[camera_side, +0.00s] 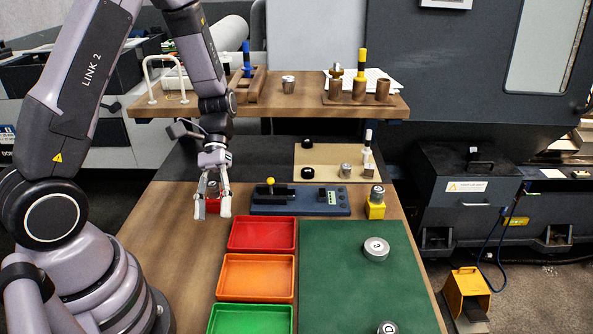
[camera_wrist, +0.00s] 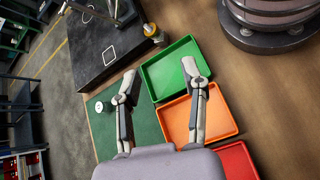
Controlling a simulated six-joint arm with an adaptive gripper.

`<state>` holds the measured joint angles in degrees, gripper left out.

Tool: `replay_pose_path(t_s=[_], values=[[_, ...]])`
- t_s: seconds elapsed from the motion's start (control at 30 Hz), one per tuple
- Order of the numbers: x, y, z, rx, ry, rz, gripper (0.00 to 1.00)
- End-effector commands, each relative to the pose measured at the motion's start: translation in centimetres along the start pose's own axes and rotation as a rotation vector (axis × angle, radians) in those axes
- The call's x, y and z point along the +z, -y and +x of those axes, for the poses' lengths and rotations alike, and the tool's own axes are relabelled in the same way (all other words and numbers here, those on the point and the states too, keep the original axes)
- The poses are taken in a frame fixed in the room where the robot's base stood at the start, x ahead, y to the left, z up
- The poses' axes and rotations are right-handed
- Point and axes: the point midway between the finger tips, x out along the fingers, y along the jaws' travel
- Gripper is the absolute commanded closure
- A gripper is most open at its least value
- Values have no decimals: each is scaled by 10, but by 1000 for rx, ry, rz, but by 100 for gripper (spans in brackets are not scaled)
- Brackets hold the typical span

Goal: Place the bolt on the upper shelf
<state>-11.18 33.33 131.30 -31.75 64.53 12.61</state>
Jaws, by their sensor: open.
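The upper shelf (camera_side: 215,106) is a wooden board raised behind the bench in the side view. I cannot tell for sure which piece is the bolt. A small red block (camera_side: 213,205) with a dark-topped metal piece on it stands at or just behind my gripper (camera_side: 213,208), partly hidden by the fingers. The gripper points down with its fingers apart, low over the bench left of the blue fixture (camera_side: 300,200). Contact cannot be told. In the wrist view the fingers (camera_wrist: 160,80) are spread, with nothing held between them.
Red (camera_side: 262,235), orange (camera_side: 256,277) and green (camera_side: 250,320) trays line the bench, beside a green mat (camera_side: 340,280) bearing metal weights. A yellow block (camera_side: 375,211) holds a metal cylinder. The shelf carries wooden holders (camera_side: 357,97), a metal cup (camera_side: 288,85) and a white handle (camera_side: 165,80).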

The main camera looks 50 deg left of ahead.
Motion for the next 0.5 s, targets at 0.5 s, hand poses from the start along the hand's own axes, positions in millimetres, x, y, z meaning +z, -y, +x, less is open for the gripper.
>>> replay_pose_path(t_s=[0.5], values=[[-68,31,132,413,551,-449,57]])
